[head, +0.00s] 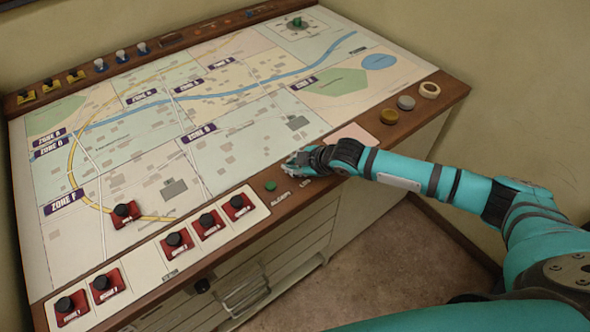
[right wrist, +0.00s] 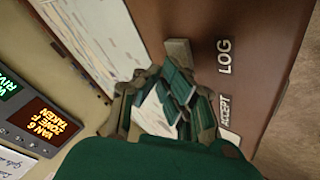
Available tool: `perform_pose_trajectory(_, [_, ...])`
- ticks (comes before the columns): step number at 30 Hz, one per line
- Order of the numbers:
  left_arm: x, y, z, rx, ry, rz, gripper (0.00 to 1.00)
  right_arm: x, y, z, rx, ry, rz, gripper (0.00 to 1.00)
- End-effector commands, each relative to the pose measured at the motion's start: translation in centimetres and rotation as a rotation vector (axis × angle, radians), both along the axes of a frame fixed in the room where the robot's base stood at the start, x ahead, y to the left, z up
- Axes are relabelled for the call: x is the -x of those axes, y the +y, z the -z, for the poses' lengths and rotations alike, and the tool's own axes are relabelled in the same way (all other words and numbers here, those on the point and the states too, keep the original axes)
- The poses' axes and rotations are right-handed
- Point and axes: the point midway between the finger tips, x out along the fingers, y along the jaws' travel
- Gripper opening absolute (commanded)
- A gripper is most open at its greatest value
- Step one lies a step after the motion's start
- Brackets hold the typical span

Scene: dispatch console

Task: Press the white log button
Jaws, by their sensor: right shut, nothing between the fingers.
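The LOG label (right wrist: 225,57) is on the brown wooden front rail and also shows in the head view (head: 305,183). The white log button itself cannot be made out; my right gripper covers the spot beside the label. My right gripper (head: 292,160) is shut and empty, low over the rail beside LOG. In the right wrist view its closed fingertips (right wrist: 178,53) are just left of the label. Whether they touch the button cannot be told. The green accept button (head: 270,185) is to the left of my gripper. My left gripper is not in view.
Red blocks with black knobs stand in the white front tray (head: 218,238), with one (head: 127,214) on the map (head: 230,160). Knobs (head: 405,103) sit on the rail at right. A lit screen (right wrist: 47,122) reads "VAN 6 ZONE F TAKEN".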

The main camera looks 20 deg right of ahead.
Motion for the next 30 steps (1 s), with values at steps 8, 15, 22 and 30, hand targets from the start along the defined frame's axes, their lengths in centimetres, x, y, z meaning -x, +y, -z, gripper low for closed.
perform_pose_trajectory(8, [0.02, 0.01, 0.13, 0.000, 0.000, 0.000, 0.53, 0.01, 0.02, 0.39, 0.000, 0.000, 0.000, 0.00])
perform_pose_trajectory(15, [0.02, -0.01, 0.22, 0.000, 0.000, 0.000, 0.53, 0.02, 0.00, 0.71, 0.001, 0.001, 0.000, 0.00])
perform_pose_trajectory(22, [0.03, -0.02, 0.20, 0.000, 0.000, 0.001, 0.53, 0.03, -0.03, 0.72, 0.001, 0.001, 0.000, 0.00])
perform_pose_trajectory(30, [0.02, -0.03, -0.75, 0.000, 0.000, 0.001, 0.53, 0.03, -0.07, -0.16, 0.002, 0.002, 0.001, 0.00])
